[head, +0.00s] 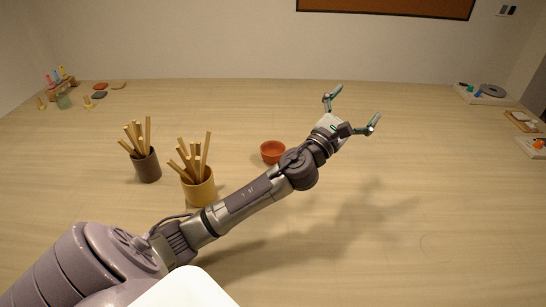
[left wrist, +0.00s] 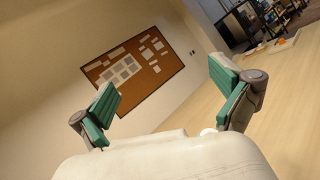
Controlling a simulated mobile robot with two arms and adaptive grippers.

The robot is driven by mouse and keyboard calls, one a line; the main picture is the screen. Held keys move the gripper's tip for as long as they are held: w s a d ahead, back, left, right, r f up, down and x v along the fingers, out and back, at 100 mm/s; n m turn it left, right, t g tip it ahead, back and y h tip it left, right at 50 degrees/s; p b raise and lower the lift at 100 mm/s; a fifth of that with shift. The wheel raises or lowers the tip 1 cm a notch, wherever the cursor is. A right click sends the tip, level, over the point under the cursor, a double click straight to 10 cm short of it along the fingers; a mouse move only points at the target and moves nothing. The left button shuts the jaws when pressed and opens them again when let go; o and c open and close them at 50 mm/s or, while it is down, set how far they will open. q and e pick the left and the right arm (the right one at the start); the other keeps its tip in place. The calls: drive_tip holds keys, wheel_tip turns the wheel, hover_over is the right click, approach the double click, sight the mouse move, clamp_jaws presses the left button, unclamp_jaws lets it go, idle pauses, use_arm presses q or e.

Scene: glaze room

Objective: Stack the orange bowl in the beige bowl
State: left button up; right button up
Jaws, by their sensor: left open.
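The orange bowl (head: 272,151) sits on the table near the middle of the head view, just left of my left wrist, apart from the gripper. I see no beige bowl in either view; my arm covers part of the table. My left gripper (head: 352,108) is open and empty, raised above the table to the right of the orange bowl, fingers pointing away to the far right. In the left wrist view its two green-padded fingers (left wrist: 168,100) are wide apart with nothing between them. My right gripper is in neither view.
A dark cup (head: 148,167) and a tan cup (head: 199,190), both holding wooden sticks, stand left of the orange bowl. Small tools and tiles (head: 99,95) lie at the far left. Trays (head: 484,94) sit at the right edge. The table's right middle is clear.

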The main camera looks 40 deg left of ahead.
use_arm(q)
drive_tip(key=w+d+r+m+g+h, duration=0.15)
drive_tip(key=d+m+g+h, duration=0.25)
drive_tip(key=d+m+h, duration=0.65)
drive_tip(key=m+g+y+b, duration=0.1)
drive_tip(key=m+g+y, duration=0.7)
drive_tip(key=g+y, duration=0.75)
hover_over(273, 146)
drive_tip(key=s+d, duration=0.3)
drive_tip(key=d, duration=0.1)
drive_tip(key=shift+n+g+h, duration=0.25)
drive_tip(key=shift+g+h, duration=0.35)
drive_tip(key=shift+g, duration=0.15)
wheel_tip(273, 146, down, 18)
drive_tip(key=shift+r, duration=0.15)
drive_tip(key=shift+a+f, duration=0.15)
drive_tip(key=shift+f, duration=0.45)
drive_tip(key=x, duration=0.1)
drive_tip(key=p+x, duration=0.1)
drive_tip(key=x, duration=0.1)
drive_tip(key=shift+a+f, duration=0.25)
drive_tip(key=shift+a, duration=0.05)
drive_tip(key=shift+f, duration=0.3)
drive_tip(key=shift+r, duration=0.1)
drive_tip(key=c, duration=1.2)
